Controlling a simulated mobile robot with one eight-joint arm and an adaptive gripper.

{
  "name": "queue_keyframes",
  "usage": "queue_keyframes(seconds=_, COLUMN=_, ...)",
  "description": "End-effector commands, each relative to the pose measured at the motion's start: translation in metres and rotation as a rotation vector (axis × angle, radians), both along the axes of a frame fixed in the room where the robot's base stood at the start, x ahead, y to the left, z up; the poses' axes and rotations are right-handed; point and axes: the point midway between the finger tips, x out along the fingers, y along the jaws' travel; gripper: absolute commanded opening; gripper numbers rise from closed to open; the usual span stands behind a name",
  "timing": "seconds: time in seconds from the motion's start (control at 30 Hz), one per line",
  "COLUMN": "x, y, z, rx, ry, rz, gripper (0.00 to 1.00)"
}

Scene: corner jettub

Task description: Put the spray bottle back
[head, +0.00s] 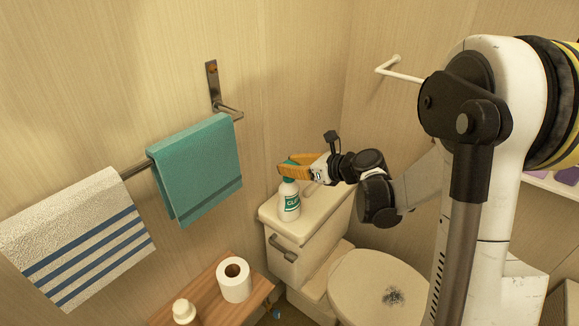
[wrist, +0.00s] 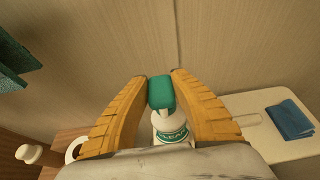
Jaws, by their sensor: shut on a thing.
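The spray bottle (head: 289,203) is white with a green label and a green top. It is upright at the tank's left end in the head view; I cannot tell whether its base touches the lid. My gripper (head: 287,170), with orange-yellow fingers, is shut on the bottle's green top. In the wrist view the bottle (wrist: 171,125) sits between the two fingers of my gripper (wrist: 160,75), its lower part hidden. The white toilet tank (head: 312,224) stands in the corner below my gripper.
A folded blue cloth (wrist: 290,120) lies on the tank lid. A wooden stand (head: 208,302) holds a toilet roll (head: 234,280) and a white bottle (head: 184,311). A teal towel (head: 196,168) and a striped towel (head: 80,240) hang on the left wall. The toilet lid (head: 365,280) is closed.

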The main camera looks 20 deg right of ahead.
Motion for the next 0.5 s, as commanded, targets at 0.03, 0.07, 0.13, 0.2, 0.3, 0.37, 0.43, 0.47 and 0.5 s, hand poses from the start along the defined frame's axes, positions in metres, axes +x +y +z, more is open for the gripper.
queue_keyframes(seconds=0.03, x=0.0002, y=-0.0001, z=0.0004, rx=0.001, ry=0.0, rz=0.0, gripper=0.0)
queue_keyframes(seconds=0.07, x=0.0002, y=-0.0001, z=-0.0004, rx=0.001, ry=0.0, rz=0.0, gripper=0.0)
queue_keyframes(seconds=0.13, x=0.0002, y=-0.0001, z=-0.0029, rx=0.001, ry=0.0, rz=0.0, gripper=0.0)
queue_keyframes(seconds=0.2, x=0.0002, y=-0.0001, z=-0.0033, rx=0.0, ry=0.0, rz=0.0, gripper=0.4)
queue_keyframes(seconds=0.3, x=0.0001, y=-0.0001, z=-0.0028, rx=0.0, ry=0.0, rz=0.0, gripper=0.46)
queue_keyframes(seconds=0.37, x=0.0002, y=-0.0001, z=-0.0027, rx=0.0, ry=0.0, rz=0.0, gripper=0.46)
queue_keyframes(seconds=0.43, x=0.0002, y=-0.0001, z=-0.0027, rx=0.0, ry=0.0, rz=0.0, gripper=0.46)
queue_keyframes(seconds=0.47, x=0.0002, y=-0.0001, z=-0.0027, rx=0.0, ry=0.0, rz=0.0, gripper=0.46)
queue_keyframes(seconds=0.5, x=0.0002, y=-0.0001, z=-0.0025, rx=0.0, ry=0.0, rz=0.0, gripper=0.46)
